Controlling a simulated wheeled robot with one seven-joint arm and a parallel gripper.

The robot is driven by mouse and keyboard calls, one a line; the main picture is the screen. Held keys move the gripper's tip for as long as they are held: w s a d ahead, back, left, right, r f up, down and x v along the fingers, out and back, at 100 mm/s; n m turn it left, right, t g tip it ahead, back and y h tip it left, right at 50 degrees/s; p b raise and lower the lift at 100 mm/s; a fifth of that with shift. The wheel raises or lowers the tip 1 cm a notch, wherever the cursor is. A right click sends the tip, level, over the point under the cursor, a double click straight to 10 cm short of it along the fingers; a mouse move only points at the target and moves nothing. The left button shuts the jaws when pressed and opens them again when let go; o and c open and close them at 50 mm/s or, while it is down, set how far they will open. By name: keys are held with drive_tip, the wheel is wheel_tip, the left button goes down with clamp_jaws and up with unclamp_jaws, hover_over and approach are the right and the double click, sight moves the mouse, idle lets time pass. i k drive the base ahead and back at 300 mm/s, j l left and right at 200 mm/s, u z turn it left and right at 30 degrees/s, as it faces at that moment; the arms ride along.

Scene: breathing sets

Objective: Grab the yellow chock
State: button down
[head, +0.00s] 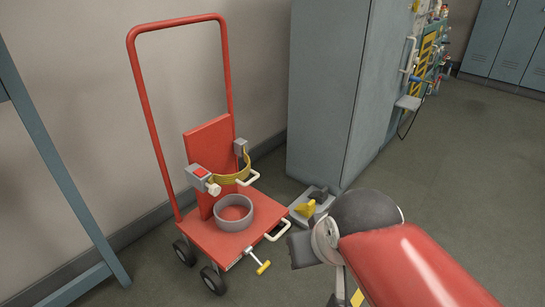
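A small yellow chock (305,208) lies on a low grey tray (298,219) on the floor, beside the foot of the tall grey cabinet and just right of the red cart. A dark piece lies behind it on the same tray. My red arm reaches in from the lower right. The dark block at its end, my gripper (300,250), is below and nearer than the chock in the picture, apart from it. Its fingers cannot be made out, so its opening is unclear.
A red hand cart (228,240) with a grey ring, a yellow strap and a pale handle (278,231) stands close left of the tray. The grey cabinet (325,90) rises behind it. A blue-grey frame (60,160) stands far left. Floor at right is clear.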

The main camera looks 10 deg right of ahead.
sight(307, 209)
drive_tip(key=i+l+u, duration=0.15)
drive_tip(key=i+l, duration=0.2)
drive_tip(key=i+l+u, duration=0.1)
drive_tip(key=i+l, duration=0.2)
drive_tip(key=i+l+u, duration=0.15)
drive_tip(key=l, duration=0.4)
drive_tip(key=i+l+u, duration=0.15)
drive_tip(key=i+l, duration=0.25)
